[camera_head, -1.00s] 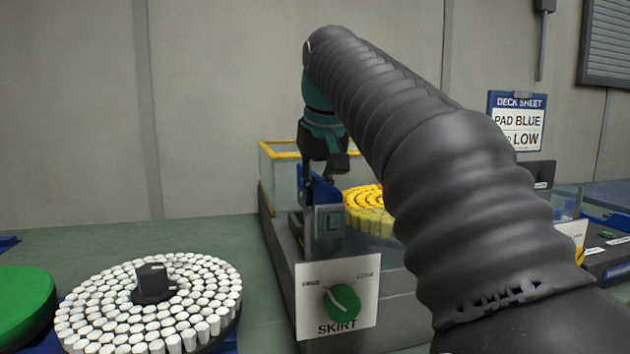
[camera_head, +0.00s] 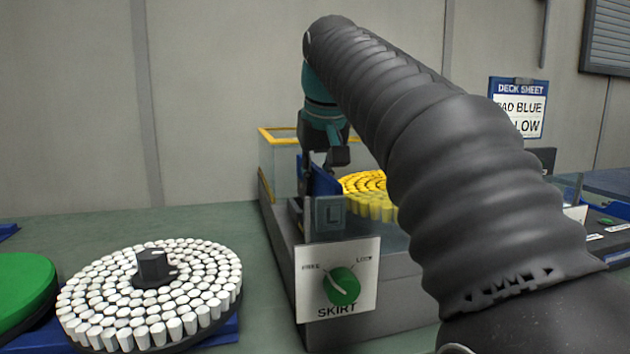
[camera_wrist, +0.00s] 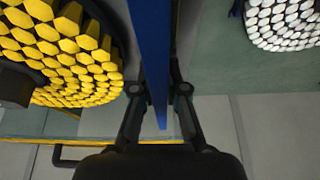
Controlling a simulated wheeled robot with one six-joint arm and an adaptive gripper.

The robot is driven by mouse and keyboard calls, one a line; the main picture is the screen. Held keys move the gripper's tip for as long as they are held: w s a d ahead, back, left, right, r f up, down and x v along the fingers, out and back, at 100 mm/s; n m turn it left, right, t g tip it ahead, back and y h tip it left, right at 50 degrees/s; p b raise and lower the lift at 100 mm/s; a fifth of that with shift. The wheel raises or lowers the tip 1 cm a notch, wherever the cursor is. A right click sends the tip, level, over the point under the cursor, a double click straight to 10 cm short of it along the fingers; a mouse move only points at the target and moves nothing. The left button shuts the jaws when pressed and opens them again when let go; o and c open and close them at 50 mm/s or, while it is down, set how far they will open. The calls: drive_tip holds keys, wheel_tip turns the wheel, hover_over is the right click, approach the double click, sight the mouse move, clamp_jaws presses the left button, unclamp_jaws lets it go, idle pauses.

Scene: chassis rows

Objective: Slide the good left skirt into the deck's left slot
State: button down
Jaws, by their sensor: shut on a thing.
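My gripper (camera_head: 326,160) points down at the left side of the grey deck (camera_head: 279,237) and is shut on a blue skirt (camera_head: 322,182). In the wrist view the skirt (camera_wrist: 152,50) is a long thin blue strip between the two fingers (camera_wrist: 160,95). The skirt is upright along the deck's left edge. The left slot itself is hidden, so I cannot tell how deep the skirt sits. A white SKIRT panel with a green knob (camera_head: 341,286) is on the deck's front.
A yellow brush pad (camera_head: 368,190) lies inside the deck, right of the skirt. A white brush pad (camera_head: 150,292) and a green disc (camera_head: 22,290) lie on the table at left. A deck sheet (camera_head: 518,106) hangs on the wall. My arm covers the deck's right part.

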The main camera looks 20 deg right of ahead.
drive_tip(key=shift+f+b, duration=1.3)
drive_tip(key=shift+f, duration=0.9)
idle(1.0)
drive_tip(key=c, duration=1.1)
unclamp_jaws()
drive_tip(key=v, duration=1.2)
